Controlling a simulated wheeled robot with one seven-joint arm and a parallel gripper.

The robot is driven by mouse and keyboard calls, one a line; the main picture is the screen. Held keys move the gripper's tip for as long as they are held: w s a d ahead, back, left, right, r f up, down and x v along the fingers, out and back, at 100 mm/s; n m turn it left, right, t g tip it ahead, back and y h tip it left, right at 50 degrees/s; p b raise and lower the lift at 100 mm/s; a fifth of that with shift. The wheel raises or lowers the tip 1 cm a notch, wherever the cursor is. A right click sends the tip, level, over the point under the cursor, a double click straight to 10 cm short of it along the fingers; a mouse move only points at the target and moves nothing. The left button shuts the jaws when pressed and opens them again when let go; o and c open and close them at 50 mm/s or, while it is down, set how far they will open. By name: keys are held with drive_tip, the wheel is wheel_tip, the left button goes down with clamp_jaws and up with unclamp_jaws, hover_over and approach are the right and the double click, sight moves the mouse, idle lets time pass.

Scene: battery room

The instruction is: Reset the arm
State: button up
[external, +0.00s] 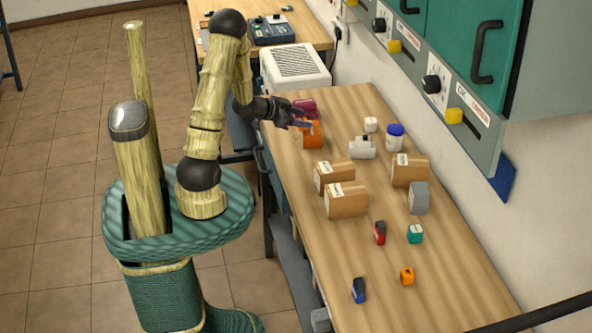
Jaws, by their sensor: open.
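My arm (209,95) rises from my base, bends at a high elbow and reaches right toward the far end of the wooden table. My gripper (306,119) is open, with its fingers pointing right. In the picture it overlaps a dark red item (306,105) and the top of an orange item (312,138). I cannot tell whether it touches either one. I see nothing held between the fingers.
The wooden table (440,300) carries cardboard boxes (346,202), a white jar with a blue lid (395,138), a grey block (419,197) and several small coloured items. A white ventilated unit (296,68) stands beyond. Green wall cabinets (470,50) overhang the right side.

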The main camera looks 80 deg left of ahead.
drive_tip(key=d+r+g+p, duration=0.1)
drive_tip(key=d+r+g, duration=0.1)
drive_tip(key=d, duration=0.5)
drive_tip(key=d+r+g+p, duration=0.1)
drive_tip(key=d+r+g, duration=0.1)
drive_tip(key=d, duration=0.5)
drive_tip(key=d+r+g+p, duration=0.1)
drive_tip(key=d+r+g, duration=0.1)
drive_tip(key=d, duration=0.6)
drive_tip(key=shift+w+r+g+p, duration=0.1)
drive_tip(key=shift+g+p, duration=0.25)
drive_tip(key=shift+g, duration=0.25)
drive_tip(key=s+d+r+g+h, duration=0.1)
drive_tip(key=s+d+g, duration=0.1)
drive_tip(key=s+d, duration=0.4)
drive_tip(key=d+p, duration=0.1)
drive_tip(key=d, duration=0.2)
drive_tip(key=shift+s+r+g+h, duration=0.15)
drive_tip(key=shift+r+g+h, duration=0.15)
drive_tip(key=shift+r+h, duration=0.1)
drive_tip(key=shift+o, duration=0.5)
